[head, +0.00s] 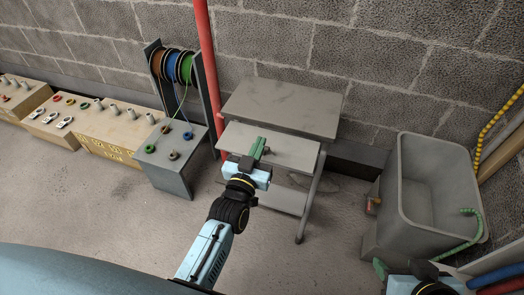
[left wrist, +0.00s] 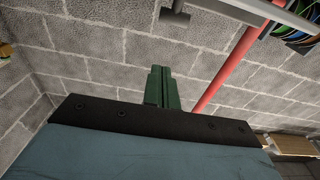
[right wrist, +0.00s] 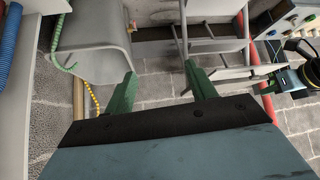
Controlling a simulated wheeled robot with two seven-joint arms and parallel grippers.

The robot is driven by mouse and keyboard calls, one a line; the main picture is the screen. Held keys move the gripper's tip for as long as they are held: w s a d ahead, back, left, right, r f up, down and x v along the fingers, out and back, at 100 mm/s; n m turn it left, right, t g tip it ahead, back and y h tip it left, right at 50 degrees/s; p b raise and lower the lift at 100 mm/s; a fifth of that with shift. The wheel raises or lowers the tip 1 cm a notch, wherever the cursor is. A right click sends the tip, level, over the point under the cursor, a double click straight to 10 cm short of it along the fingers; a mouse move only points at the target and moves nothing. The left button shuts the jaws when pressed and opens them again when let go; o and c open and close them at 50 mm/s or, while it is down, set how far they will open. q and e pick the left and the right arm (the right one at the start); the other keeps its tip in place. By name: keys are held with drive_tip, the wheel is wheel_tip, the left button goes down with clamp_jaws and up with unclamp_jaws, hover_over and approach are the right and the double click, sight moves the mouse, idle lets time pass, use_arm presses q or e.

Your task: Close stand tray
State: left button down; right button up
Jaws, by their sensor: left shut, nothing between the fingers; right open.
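The grey stand (head: 285,105) is against the block wall in the head view. Its light grey tray (head: 290,150) sticks out toward me below the stand's top. My left gripper (head: 259,147) is over the front part of the tray, its green fingers shut together and empty; they also show in the left wrist view (left wrist: 162,88). I cannot tell whether they touch the tray. My right gripper (right wrist: 162,90) is open and empty, low at the right in the head view (head: 402,268), well apart from the stand. The stand also shows in the right wrist view (right wrist: 215,35).
A grey tub (head: 438,185) with a green hose stands right of the stand. A cable reel rack (head: 180,145) and a red pipe (head: 205,60) are to its left. The floor in front is mostly clear.

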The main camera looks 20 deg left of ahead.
use_arm(q)
drive_tip(key=w+b, duration=0.1)
drive_tip(key=w, duration=0.2)
drive_tip(key=shift+w+d+f, duration=0.1)
drive_tip(key=shift+w, duration=0.15)
drive_tip(key=shift+s+f+b, duration=0.25)
drive_tip(key=shift+f+b, duration=0.35)
drive_tip(key=shift+f, duration=0.3)
drive_tip(key=shift+s+f+b, duration=0.25)
drive_tip(key=shift+f+b, duration=0.3)
drive_tip(key=shift+f, duration=0.3)
use_arm(e)
drive_tip(key=w+a+r+t+y, duration=0.1)
drive_tip(key=w+a+r+t, duration=0.1)
drive_tip(key=r+t, duration=0.3)
drive_tip(key=w+a+r+t+y, duration=0.2)
drive_tip(key=w+r+t, duration=0.2)
drive_tip(key=r, duration=0.3)
drive_tip(key=shift+w+a+r+t, duration=0.15)
drive_tip(key=shift+w+a+t, duration=0.15)
drive_tip(key=shift+w+t, duration=0.15)
